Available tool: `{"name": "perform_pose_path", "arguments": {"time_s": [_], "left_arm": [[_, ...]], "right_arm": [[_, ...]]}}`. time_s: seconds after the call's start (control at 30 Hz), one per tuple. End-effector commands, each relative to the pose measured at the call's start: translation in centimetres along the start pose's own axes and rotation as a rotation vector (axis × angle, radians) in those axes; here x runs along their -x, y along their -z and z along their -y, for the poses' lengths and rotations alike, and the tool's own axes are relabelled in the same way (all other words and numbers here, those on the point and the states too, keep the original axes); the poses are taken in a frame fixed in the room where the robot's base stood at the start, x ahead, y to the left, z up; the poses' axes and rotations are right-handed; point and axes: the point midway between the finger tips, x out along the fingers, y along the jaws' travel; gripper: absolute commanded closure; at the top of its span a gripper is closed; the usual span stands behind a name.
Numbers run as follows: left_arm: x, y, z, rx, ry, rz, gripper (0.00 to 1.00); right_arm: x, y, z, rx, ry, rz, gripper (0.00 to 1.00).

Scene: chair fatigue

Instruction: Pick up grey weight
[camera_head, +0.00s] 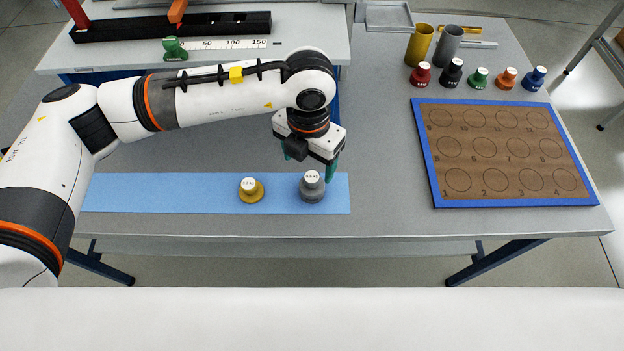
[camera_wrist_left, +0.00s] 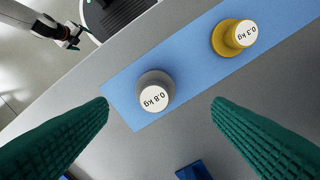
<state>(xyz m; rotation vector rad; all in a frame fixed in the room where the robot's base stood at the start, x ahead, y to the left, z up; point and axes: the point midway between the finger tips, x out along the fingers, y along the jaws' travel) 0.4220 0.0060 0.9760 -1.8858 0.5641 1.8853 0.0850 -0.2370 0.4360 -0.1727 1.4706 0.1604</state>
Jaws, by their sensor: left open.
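The grey weight (camera_head: 312,190), labelled 0.8 kg, stands upright near the right end of a blue strip (camera_head: 130,195) on the table. It also shows between the green fingers in the left wrist view (camera_wrist_left: 155,90). My left gripper (camera_head: 311,164) is open and empty, just behind and above the grey weight; in the left wrist view its fingers (camera_wrist_left: 160,105) are spread wide, with nothing between them touching. My right gripper (camera_wrist_left: 74,38) shows small at the upper left of the left wrist view; its jaws are too small to judge.
A yellow weight (camera_head: 250,190), labelled 0.3 kg, stands left of the grey one on the strip. A blue-edged board with numbered circles (camera_head: 505,150) lies at the right. Several coloured weights and two cylinders (camera_head: 419,45) stand behind it.

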Motion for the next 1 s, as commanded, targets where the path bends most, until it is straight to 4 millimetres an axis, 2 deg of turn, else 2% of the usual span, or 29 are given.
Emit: {"name": "perform_pose_path", "arguments": {"time_s": [0.13, 0.37, 0.5, 0.63, 0.93, 1.0], "left_arm": [[-2.0, 0.0, -0.1, -0.001, -0.003, 0.001, 0.26], [-3.7, 0.0, -0.3, -0.002, -0.004, 0.002, 0.26], [-5.8, 0.0, -0.7, -0.003, -0.005, 0.003, 0.26], [-7.6, 0.1, -0.7, -0.002, -0.005, 0.001, 0.26], [-8.3, 0.1, -0.7, -0.004, -0.005, -0.002, 0.26], [-8.3, 0.1, -0.7, -0.004, -0.005, -0.002, 0.36]], "right_arm": [[0.9, 0.1, -0.1, 0.001, -0.001, -0.003, 0.07], [1.6, 0.1, -0.1, 0.001, -0.002, -0.003, 0.07], [2.9, -0.1, -0.2, 0.001, -0.003, -0.003, 0.07], [3.1, -0.1, -0.2, 0.001, -0.004, -0.003, 0.07], [3.0, -0.1, -0.2, 0.001, -0.004, -0.003, 0.07], [3.0, -0.1, -0.2, 0.001, -0.004, -0.002, 0.07]]}}
